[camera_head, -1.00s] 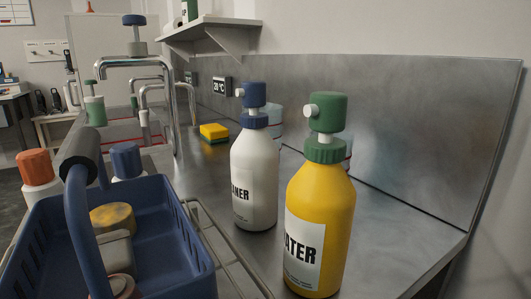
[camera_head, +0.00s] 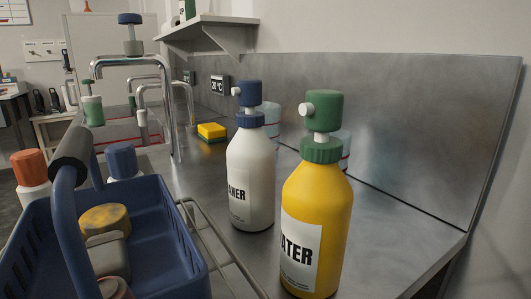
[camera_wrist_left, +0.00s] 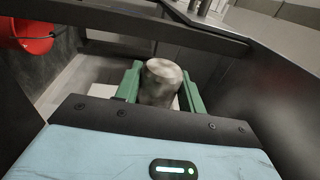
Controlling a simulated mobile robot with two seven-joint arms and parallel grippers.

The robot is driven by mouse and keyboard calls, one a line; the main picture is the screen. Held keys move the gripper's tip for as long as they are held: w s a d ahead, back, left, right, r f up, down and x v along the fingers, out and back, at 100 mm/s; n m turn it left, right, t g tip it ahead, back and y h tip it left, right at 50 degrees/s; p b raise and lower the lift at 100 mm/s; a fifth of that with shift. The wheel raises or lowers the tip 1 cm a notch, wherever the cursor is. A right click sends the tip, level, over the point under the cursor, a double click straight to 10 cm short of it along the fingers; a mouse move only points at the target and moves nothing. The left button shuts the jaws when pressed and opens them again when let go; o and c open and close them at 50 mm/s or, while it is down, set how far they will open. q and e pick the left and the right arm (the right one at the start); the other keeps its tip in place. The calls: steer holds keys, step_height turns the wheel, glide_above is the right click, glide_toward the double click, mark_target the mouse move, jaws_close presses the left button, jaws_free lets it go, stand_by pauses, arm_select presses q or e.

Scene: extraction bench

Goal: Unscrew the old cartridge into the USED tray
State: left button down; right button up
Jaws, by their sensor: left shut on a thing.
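My left gripper (camera_wrist_left: 161,88) shows only in the left wrist view, with two green fingers on either side of a mottled grey, worn cylinder (camera_wrist_left: 160,80). It is shut on this cylinder, which looks like the old cartridge. The cylinder's lower end is hidden behind the wrist housing. Whether its thread is engaged in anything cannot be seen. No tray with a readable USED label shows in either view. My right gripper is out of view.
In the head view, a blue caddy (camera_head: 172,215), a white bottle (camera_head: 250,175) and a yellow bottle (camera_head: 318,215) stand at the front. Taps (camera_head: 168,105) and a yellow sponge (camera_head: 212,130) are behind. A red round object (camera_wrist_left: 30,38) is left in the wrist view.

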arm_select(q)
steer(key=a, duration=0.1)
steer(key=s, duration=0.1)
steer(key=a, duration=0.1)
steer(key=shift+s+a+f+n+g+y, duration=0.15)
steer(key=shift+a+f+n+g+y, duration=0.15)
steer(key=shift+y, duration=0.1)
steer(key=shift+s+a+r, duration=0.1)
steer(key=shift+s+a, duration=0.2)
steer(key=shift+a, duration=0.1)
steer(key=shift+s+a, duration=0.35)
steer(key=shift+a, duration=0.15)
steer(key=shift+s+a+r, duration=0.2)
steer(key=shift+a, duration=0.1)
steer(key=c, duration=1.7)
jaws_free()
steer(key=shift+w+d, duration=0.1)
steer(key=shift+d, duration=0.1)
